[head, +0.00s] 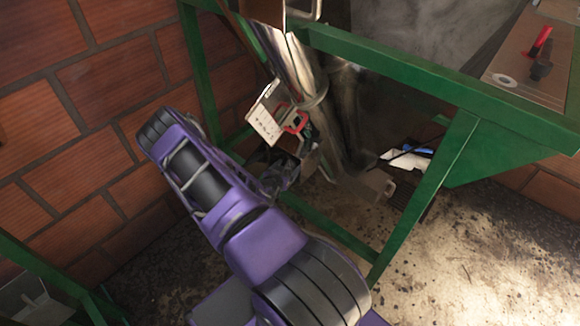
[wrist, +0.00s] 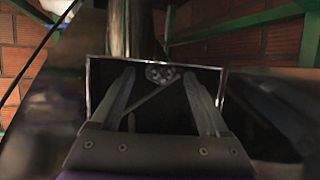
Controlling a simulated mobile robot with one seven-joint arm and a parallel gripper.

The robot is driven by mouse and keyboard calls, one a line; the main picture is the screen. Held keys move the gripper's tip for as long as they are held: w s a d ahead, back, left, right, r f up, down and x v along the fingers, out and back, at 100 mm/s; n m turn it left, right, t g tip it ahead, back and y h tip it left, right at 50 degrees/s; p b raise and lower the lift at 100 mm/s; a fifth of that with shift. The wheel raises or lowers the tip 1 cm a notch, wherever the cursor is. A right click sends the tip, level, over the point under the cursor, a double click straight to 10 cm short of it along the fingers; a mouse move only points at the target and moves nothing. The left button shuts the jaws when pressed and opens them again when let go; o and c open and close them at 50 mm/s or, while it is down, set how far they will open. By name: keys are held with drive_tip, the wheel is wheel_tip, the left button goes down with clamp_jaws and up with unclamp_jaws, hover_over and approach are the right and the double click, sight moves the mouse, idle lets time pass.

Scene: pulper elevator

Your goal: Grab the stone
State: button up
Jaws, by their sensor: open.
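In the wrist view a small grey speckled lump, which looks like the stone (wrist: 162,72), lies at the far side of a dark, metal-rimmed opening (wrist: 225,72). My gripper (wrist: 159,79) is open, with one finger on each side of the stone in the picture. A gap shows between each finger and the stone. I cannot tell how far ahead of the fingertips it lies. In the head view the stone is not visible, and my purple arm reaches toward the machine, with the gripper end dark and partly hidden.
A green steel frame (head: 440,190) surrounds the work area, with a shiny metal pipe (head: 300,75) inside it. A white panel (head: 264,122) and a red-handled part (head: 296,122) are close to my wrist. A brick wall (head: 80,130) stands at left. Tools lie on a board (head: 515,70).

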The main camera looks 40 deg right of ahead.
clamp_jaws()
idle(0.4)
drive_tip(key=shift+r, duration=0.1)
